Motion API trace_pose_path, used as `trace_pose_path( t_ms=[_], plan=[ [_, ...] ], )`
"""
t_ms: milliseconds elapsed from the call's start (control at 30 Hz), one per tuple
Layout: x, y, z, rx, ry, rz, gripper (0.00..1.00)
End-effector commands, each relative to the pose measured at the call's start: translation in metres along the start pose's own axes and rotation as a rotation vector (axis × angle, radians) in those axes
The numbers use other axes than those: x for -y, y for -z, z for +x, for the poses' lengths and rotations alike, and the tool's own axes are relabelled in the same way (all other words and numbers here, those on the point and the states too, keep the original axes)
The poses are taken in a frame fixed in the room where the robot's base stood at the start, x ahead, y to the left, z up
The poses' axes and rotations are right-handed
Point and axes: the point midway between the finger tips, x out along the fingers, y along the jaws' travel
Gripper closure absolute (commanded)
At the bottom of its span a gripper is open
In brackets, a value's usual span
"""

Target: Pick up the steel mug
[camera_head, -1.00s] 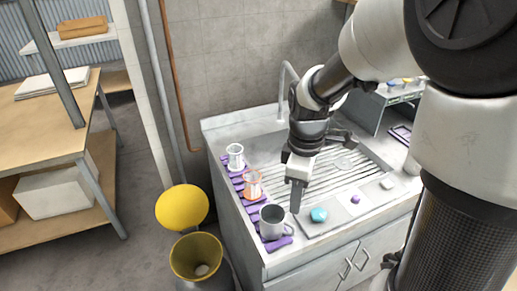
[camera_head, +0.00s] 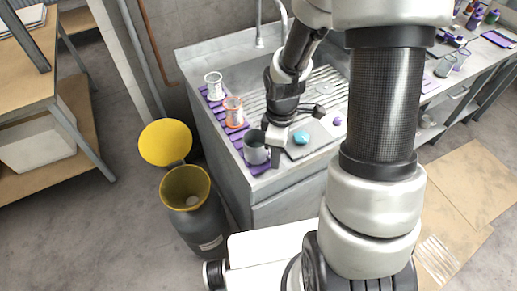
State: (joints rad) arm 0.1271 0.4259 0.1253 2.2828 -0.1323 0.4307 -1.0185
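The steel mug (camera_head: 255,150) stands upright on a purple slatted mat (camera_head: 262,168) at the near left corner of the sink counter. It is grey with a dark inside. My gripper (camera_head: 272,145) points down beside the mug, at its right side in the picture. The fingertips are close to the mug's right edge and partly overlap it in view. I cannot tell whether they touch the mug or how far apart they are.
An orange-tinted glass (camera_head: 233,111) and a clear white-rimmed glass (camera_head: 214,86) stand behind the mug on purple mats. A turquoise lump (camera_head: 301,138) lies on a board to the right. A bin with yellow lid (camera_head: 165,143) stands left of the counter.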

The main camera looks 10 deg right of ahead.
Motion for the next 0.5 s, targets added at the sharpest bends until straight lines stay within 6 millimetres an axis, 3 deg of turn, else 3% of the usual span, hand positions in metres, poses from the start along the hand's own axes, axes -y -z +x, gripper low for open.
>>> trace_pose_path(
  t_ms=[233, 433, 500],
  plan=[
    [0.0, 0.0, 0.0027, 0.0, 0.0, 0.0, 0.68],
    [-0.0001, 0.0001, 0.0025, 0.0, 0.0, 0.0, 1.0],
    [-0.0001, 0.0, 0.0025, 0.0, 0.0, 0.0, 1.0]
  ],
)
